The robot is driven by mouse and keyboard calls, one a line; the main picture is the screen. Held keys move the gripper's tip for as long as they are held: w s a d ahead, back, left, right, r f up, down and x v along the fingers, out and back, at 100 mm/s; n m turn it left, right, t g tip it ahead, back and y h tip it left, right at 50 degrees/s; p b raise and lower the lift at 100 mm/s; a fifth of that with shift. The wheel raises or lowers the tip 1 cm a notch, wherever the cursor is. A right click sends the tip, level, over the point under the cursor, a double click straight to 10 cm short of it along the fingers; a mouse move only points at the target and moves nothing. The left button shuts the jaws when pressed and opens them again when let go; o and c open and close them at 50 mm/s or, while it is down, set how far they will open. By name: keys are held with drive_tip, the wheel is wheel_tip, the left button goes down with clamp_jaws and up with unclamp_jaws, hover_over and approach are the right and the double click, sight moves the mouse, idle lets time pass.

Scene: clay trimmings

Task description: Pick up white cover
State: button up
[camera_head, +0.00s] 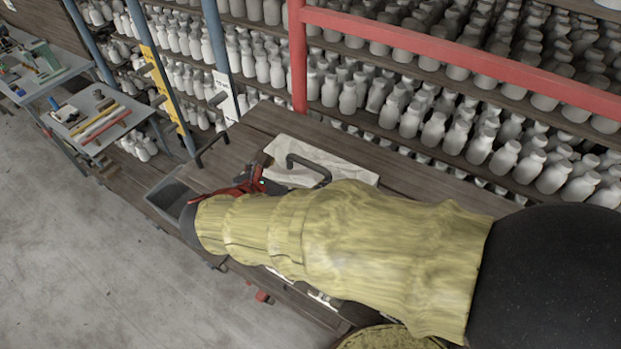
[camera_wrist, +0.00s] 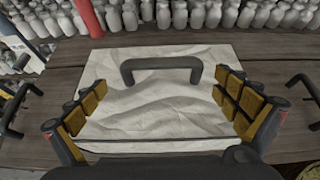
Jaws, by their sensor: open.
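The white cover (camera_head: 290,153) is a pale, crinkled rectangular sheet or panel with a dark bar handle (camera_head: 309,165) across it. It lies on the wooden table, partly hidden by my arm in the head view. In the wrist view the white cover (camera_wrist: 160,110) fills the middle, with its dark handle (camera_wrist: 161,64) near its far edge. My gripper (camera_wrist: 166,98) is open, with its yellow-padded fingers spread to the left and right of the cover. The handle lies ahead of the fingers, between their directions, and nothing is held. In the head view my arm hides most of the gripper.
The wooden table (camera_head: 420,185) has bare planks right of the cover. More dark handles stand at the left (camera_wrist: 18,105) and right in the wrist view. A grey bin (camera_head: 172,196) is at the table's left end. Shelves of white bottles (camera_head: 480,140) and a red rail (camera_head: 450,52) stand behind.

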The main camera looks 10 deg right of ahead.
sight(308, 167)
drive_tip(key=p+x, duration=0.1)
drive_tip(key=x, duration=0.4)
drive_tip(key=shift+w+d, duration=0.15)
drive_tip(key=shift+d, duration=0.05)
drive_tip(key=shift+r, duration=0.1)
drive_tip(key=c, duration=1.4)
